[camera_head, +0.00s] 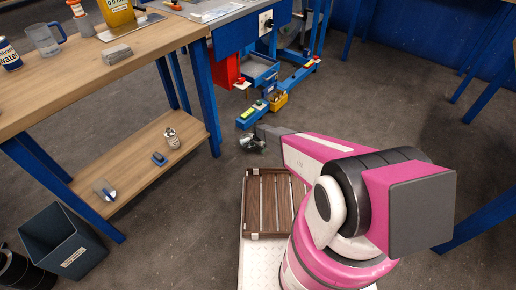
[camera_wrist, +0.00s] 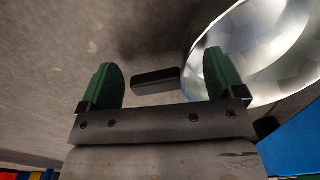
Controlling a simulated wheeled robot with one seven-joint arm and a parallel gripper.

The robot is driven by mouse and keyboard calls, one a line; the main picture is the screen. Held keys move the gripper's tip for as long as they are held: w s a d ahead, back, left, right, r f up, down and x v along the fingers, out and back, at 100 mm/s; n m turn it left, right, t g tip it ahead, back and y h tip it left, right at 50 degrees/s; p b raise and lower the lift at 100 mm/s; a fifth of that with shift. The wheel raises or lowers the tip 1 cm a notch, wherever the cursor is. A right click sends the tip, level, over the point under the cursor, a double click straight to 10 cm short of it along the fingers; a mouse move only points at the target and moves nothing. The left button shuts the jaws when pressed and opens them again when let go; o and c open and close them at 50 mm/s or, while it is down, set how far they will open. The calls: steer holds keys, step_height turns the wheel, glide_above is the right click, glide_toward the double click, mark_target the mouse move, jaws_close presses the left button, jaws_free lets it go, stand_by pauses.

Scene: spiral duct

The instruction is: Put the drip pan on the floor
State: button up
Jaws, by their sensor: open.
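A shiny round metal pan, which looks like the drip pan (camera_wrist: 250,45), fills the upper right of the wrist view. It is small in the head view (camera_head: 252,146), by the end of my arm, low over or on the floor; I cannot tell if it rests there. A short black bar (camera_wrist: 155,80), apparently its handle, lies between my fingers and meets the pan's edge. My gripper (camera_wrist: 161,70) is open, its green fingers apart on either side of the bar, with gaps showing. The right finger overlaps the pan in the picture; contact is unclear.
Grey floor (camera_head: 370,95) is open to the right of my arm. A wooden slatted crate (camera_head: 251,205) sits on my base. A blue workbench (camera_head: 240,30) with small coloured boxes (camera_head: 254,112) stands beyond. A wooden bench (camera_head: 95,80) and a dark bin (camera_head: 62,240) are left.

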steer(key=shift+r, duration=0.1)
step_height(320, 180, up, 11)
steer(key=s+d+r+n, duration=0.2)
steer(key=s+d+r, duration=0.4)
steer(key=s+r, duration=0.4)
steer(key=s+d+r+n, duration=0.3)
steer(key=s+d+r, duration=0.4)
steer(key=r, duration=1.1)
steer(key=s+d+r+n, duration=0.3)
steer(key=s+d+r, duration=0.3)
steer(key=s+r, duration=0.8)
steer(key=shift+s+d, duration=0.25)
steer(key=shift+d, duration=0.05)
